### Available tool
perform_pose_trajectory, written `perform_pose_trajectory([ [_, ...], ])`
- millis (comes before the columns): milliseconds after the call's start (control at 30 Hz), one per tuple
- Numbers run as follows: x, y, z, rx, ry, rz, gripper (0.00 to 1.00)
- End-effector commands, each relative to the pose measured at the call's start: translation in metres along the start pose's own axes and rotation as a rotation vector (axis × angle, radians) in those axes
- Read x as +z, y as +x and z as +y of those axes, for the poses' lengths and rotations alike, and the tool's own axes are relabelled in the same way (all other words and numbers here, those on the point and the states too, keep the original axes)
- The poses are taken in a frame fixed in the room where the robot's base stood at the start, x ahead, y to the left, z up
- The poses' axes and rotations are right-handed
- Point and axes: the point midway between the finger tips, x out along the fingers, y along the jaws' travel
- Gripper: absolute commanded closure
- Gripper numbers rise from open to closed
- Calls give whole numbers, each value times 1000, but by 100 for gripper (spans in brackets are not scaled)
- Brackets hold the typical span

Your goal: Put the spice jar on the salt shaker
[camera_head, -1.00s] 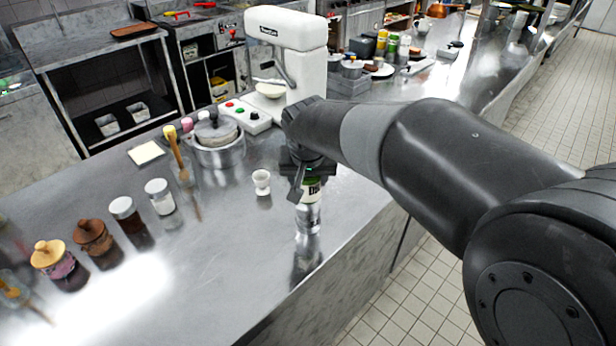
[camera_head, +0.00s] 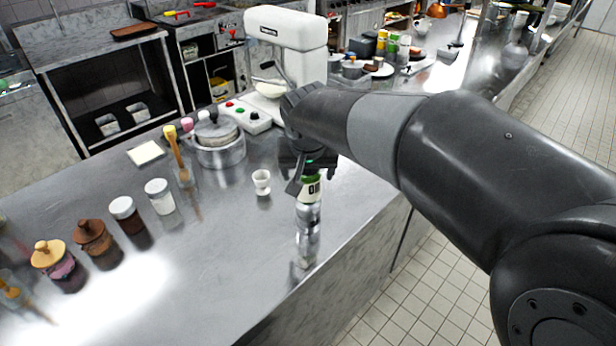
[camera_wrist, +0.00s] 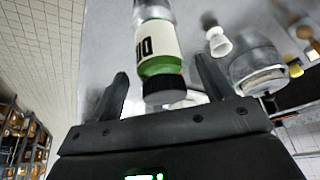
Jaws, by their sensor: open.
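The spice jar (camera_head: 311,190), with a white and green label, stands upright near the counter's right edge. A silvery cylinder, apparently the salt shaker (camera_head: 307,220), shows directly beneath it, in line with it. I cannot make out the seam between them clearly. In the wrist view the spice jar (camera_wrist: 157,45) shows its label and black cap. My gripper (camera_head: 304,184) is above and around the jar's top. In the wrist view my gripper (camera_wrist: 161,70) is open, with a finger on each side of the cap and visible gaps. My wrist hides the cap in the head view.
A white egg cup (camera_head: 261,182) stands left of the jar. A pot (camera_head: 219,154) and a white mixer (camera_head: 287,50) are behind. Several lidded jars, one with a white lid (camera_head: 122,207), line the left. The front middle of the counter (camera_head: 215,265) is clear.

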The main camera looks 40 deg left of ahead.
Motion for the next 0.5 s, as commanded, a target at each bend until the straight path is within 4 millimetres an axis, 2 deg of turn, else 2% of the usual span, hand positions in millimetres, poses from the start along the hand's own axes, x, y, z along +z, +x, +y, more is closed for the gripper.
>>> perform_pose_trajectory([
  [100,-1,-29,0,-1,1,5,26],
  [300,0,-68,0,-1,0,3,26],
  [500,0,-87,0,0,0,1,26],
])
